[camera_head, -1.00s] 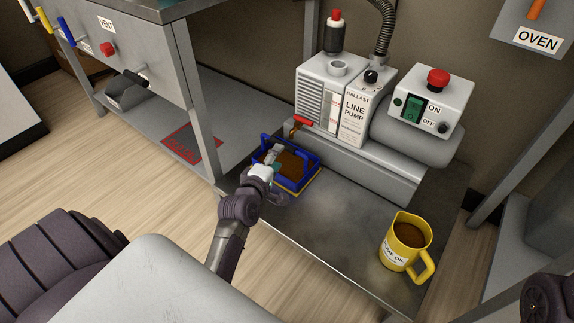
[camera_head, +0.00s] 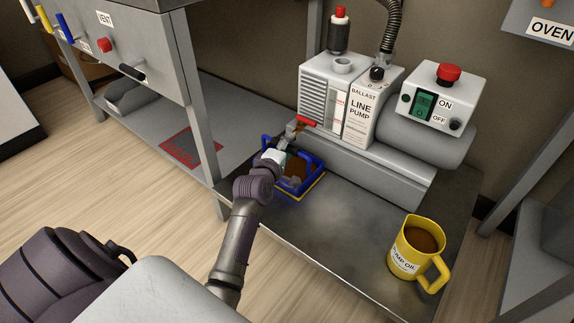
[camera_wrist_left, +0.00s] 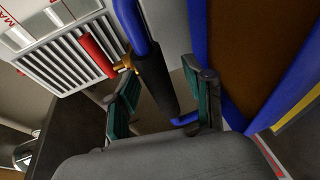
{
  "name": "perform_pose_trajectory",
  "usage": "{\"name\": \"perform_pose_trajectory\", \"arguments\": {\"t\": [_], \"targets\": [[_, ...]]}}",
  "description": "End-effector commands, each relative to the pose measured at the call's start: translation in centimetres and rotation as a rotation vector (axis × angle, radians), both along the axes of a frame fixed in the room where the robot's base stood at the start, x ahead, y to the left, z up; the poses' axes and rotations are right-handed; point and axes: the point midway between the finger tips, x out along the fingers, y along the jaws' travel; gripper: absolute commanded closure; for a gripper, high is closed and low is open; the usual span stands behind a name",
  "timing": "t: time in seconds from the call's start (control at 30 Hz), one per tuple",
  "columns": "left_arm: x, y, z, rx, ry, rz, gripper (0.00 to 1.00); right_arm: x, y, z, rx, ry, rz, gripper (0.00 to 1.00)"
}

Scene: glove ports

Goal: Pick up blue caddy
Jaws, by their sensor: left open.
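The blue caddy (camera_head: 307,186) sits on the low metal shelf in front of the line pump, with brown inside and a yellow edge at its base. My left gripper (camera_head: 279,149) is over its near left side and hides part of it. In the left wrist view, the caddy's blue wall (camera_wrist_left: 199,35) is at right. Its handle, with a dark grip (camera_wrist_left: 155,80), reaches between the two green-padded fingers of the left gripper (camera_wrist_left: 165,98). The fingers are open, with gaps beside the grip. My right gripper is not in view.
The line pump (camera_head: 362,115) with its red-handled drain valve (camera_head: 305,121) stands right behind the caddy. A yellow pump oil jug (camera_head: 417,247) stands on the shelf (camera_head: 345,225) at right. A table leg (camera_head: 207,150) rises left of the caddy.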

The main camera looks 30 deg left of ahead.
Motion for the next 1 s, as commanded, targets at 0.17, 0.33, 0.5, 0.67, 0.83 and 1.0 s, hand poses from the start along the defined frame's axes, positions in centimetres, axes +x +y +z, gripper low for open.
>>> {"name": "perform_pose_trajectory", "arguments": {"t": [0.17, 0.33, 0.5, 0.67, 0.83, 1.0], "targets": [[-0.03, -0.01, 0.01, 0.000, 0.000, 0.000, 0.67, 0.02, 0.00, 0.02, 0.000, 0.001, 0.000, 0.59], [-0.04, -0.02, -0.01, 0.000, 0.000, 0.000, 0.96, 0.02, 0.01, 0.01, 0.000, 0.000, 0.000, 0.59], [-0.04, -0.02, -0.03, 0.000, 0.001, 0.000, 1.00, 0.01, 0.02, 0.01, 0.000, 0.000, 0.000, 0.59], [0.02, 0.02, 0.35, 0.002, -0.008, 0.001, 1.00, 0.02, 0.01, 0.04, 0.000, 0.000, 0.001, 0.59], [0.02, 0.01, 0.31, 0.002, -0.007, 0.001, 1.00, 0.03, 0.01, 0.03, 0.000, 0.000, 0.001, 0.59], [0.02, 0.01, 0.60, 0.001, -0.006, 0.001, 1.00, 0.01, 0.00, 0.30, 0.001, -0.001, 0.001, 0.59]]}}
